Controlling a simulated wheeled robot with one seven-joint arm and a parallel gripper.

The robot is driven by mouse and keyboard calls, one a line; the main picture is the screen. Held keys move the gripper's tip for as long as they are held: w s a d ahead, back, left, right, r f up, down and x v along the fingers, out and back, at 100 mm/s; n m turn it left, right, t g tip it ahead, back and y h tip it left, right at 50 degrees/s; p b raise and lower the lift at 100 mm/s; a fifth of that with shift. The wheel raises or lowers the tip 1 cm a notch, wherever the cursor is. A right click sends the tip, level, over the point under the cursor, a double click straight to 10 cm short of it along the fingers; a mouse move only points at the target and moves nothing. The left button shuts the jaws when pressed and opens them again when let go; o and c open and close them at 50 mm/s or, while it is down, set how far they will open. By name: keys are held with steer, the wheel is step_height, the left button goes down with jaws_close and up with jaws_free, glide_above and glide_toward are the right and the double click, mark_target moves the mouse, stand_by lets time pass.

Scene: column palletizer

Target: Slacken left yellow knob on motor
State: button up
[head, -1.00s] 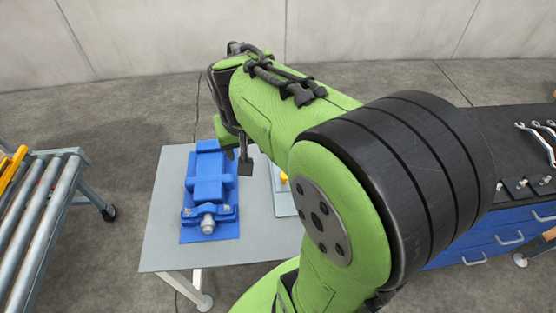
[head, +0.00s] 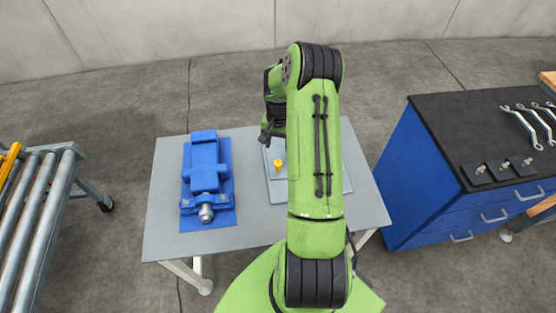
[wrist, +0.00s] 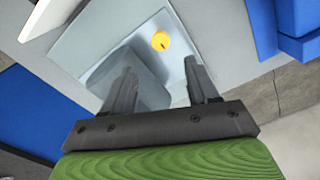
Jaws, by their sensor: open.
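A yellow knob (head: 278,163) stands on a light grey plate (head: 282,190) on the table, just left of my arm in the head view. In the wrist view the knob (wrist: 160,41) is round and lies beyond my fingertips, between their lines. My gripper (wrist: 160,68) is open and empty, its two dark fingers apart and pointing toward the knob. In the head view my gripper (head: 266,134) shows as a dark shape above the far left part of the plate. A smooth grey body (wrist: 152,88) shows between the fingers. My arm hides much of the plate, and only one knob is visible.
A blue vise-like device (head: 205,180) is on the left of the grey table (head: 165,225). A roller conveyor (head: 40,200) stands further left. A blue cabinet (head: 415,185) with a black top holding wrenches (head: 520,125) is on the right. Bare table lies between the blue device and the plate.

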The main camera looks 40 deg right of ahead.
mark_target(278, 163)
step_height(278, 163, down, 10)
steer(key=shift+f, duration=0.1)
steer(key=c, duration=1)
steer(key=shift+c, duration=0.2)
